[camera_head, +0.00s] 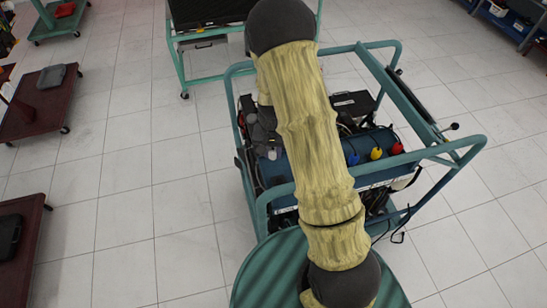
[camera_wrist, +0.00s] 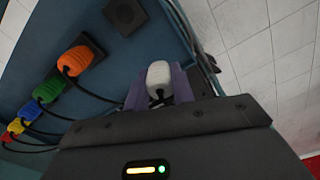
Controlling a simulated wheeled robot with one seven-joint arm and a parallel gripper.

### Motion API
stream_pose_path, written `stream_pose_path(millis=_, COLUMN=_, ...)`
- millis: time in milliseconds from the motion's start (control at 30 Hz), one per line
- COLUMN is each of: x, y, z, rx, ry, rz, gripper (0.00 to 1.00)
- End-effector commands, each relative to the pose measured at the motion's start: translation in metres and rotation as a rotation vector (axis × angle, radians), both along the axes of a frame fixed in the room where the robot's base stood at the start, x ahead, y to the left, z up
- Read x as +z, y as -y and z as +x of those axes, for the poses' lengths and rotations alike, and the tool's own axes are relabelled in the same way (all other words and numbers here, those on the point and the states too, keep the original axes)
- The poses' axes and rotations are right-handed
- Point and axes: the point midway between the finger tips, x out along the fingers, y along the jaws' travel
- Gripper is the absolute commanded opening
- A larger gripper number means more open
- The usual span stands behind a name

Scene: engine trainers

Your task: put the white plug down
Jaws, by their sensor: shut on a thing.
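The white plug (camera_wrist: 158,75) is between the two purple fingers of my gripper (camera_wrist: 159,88) in the wrist view. The gripper is shut on it, and a dark cable runs from the plug's near end. The plug is held near a dark blue-grey panel, beside a black square socket (camera_wrist: 126,12). I cannot tell whether its far end touches anything.
Orange (camera_wrist: 75,61), green (camera_wrist: 48,90), yellow (camera_wrist: 16,127) and other coloured plugs with black cables line the panel's left side. In the head view the teal-framed engine trainer (camera_head: 473,143) stands under my arm. Tiled floor (camera_head: 130,220) is clear to its left.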

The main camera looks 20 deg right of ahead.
Motion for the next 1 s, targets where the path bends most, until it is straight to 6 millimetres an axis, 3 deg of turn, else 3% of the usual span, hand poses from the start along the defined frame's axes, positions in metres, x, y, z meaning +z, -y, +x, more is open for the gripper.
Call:
stream_pose_path(millis=167, x=-0.006, y=0.000, z=-0.001, rx=-0.001, ry=-0.003, rz=0.000, gripper=0.00)
stream_pose_path(millis=433, x=-0.038, y=0.001, z=-0.001, rx=-0.001, ry=-0.003, rz=0.000, gripper=0.00)
stream_pose_path(millis=867, x=-0.045, y=0.001, z=0.000, rx=-0.001, ry=-0.001, rz=0.000, gripper=0.00)
stream_pose_path(millis=900, x=-0.044, y=0.001, z=0.000, rx=-0.001, ry=0.000, rz=0.000, gripper=0.30)
stream_pose_path(millis=1000, x=-0.044, y=0.001, z=0.000, rx=-0.001, ry=0.000, rz=0.000, gripper=0.46)
